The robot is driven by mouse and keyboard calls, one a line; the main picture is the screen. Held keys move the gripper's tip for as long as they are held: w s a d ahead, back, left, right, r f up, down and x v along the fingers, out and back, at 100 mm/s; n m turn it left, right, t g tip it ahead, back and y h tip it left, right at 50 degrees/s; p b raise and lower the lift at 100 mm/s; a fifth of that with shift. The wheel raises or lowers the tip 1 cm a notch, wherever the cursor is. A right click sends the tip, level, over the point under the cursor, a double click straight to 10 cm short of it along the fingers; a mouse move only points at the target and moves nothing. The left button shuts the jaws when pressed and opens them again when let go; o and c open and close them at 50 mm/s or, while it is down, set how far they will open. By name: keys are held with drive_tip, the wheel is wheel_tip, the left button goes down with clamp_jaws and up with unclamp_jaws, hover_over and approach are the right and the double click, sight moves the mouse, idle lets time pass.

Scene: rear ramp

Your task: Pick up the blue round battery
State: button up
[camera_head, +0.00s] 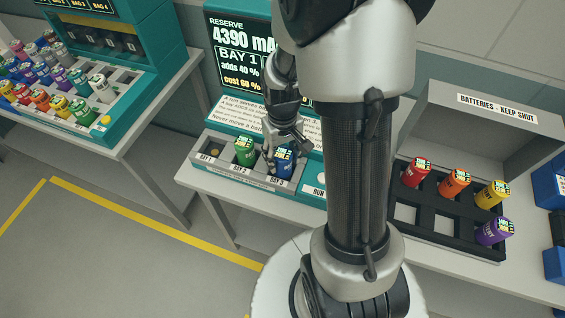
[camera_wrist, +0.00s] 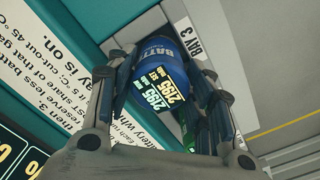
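The blue round battery (camera_head: 284,164) stands in the BAY 3 slot of the bay rack, at its right end. It also shows in the wrist view (camera_wrist: 158,60), with a printed label on its top. My gripper (camera_head: 284,146) is over it, pointing down. In the wrist view my gripper's fingers (camera_wrist: 160,95) lie on both sides of the battery, close to it. Whether they press on it cannot be told. The battery's lower part is hidden in the slot.
A green battery (camera_head: 245,152) stands close by in the middle bay; the left bay (camera_head: 214,153) is empty. A black tray (camera_head: 434,236) with red, orange, yellow and purple batteries is to the right, by an open grey box (camera_head: 490,120). A teal rack (camera_head: 110,131) with several batteries is at left.

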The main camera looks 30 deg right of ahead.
drive_tip(key=c, duration=0.9)
drive_tip(key=shift+r, duration=0.1)
